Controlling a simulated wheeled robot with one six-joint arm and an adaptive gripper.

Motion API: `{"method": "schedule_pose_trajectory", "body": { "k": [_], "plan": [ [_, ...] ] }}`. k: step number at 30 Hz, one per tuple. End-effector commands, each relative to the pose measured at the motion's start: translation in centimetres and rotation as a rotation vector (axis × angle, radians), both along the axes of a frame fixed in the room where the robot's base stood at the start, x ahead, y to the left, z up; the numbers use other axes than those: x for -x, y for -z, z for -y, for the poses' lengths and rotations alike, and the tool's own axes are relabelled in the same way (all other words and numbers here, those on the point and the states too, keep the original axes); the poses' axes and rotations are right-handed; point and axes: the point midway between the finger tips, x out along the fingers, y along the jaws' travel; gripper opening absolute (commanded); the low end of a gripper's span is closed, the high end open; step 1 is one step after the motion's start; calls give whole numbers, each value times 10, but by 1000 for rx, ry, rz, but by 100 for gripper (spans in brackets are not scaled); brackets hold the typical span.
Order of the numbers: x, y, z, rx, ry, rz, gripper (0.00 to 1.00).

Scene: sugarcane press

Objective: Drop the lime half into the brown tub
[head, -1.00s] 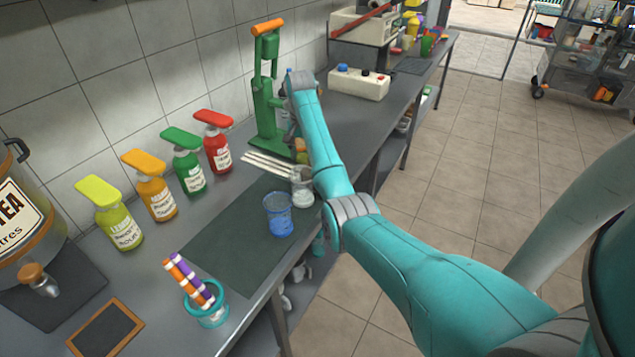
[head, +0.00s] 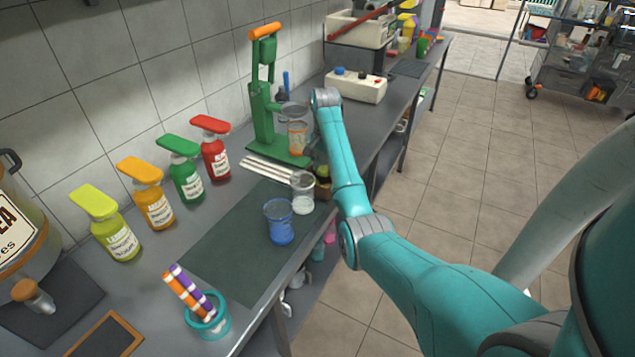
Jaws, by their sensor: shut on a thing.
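A small brown tub (head: 323,191) stands near the front edge of the counter, just right of a clear glass with white contents, partly covered by my forearm. Something dark green shows at the tub's top; I cannot tell whether it is the lime half, a garnish or part of what I hold. My teal arm reaches over the counter, its grey wrist joint up beside the green press. My gripper is hidden behind the arm, so its fingers and their hold do not show. No lime half can be made out clearly.
The green press (head: 266,105) stands at the wall, an orange-tinted glass (head: 297,137) beside it. The clear glass (head: 302,192), blue glass (head: 280,222) and white strips (head: 270,169) are close to the tub. Several pump bottles line the wall. The dark mat (head: 230,240) is mostly clear.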

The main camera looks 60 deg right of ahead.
Motion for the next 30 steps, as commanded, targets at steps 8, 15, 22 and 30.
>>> {"method": "schedule_pose_trajectory", "body": {
  "k": [8,15,22,30],
  "plan": [
    [3,4,-2,0,1,0,18],
    [3,4,-2,0,1,0,75],
    [3,4,-2,0,1,0,75],
    [-6,-10,4,1,-2,1,75]
  ]
}}
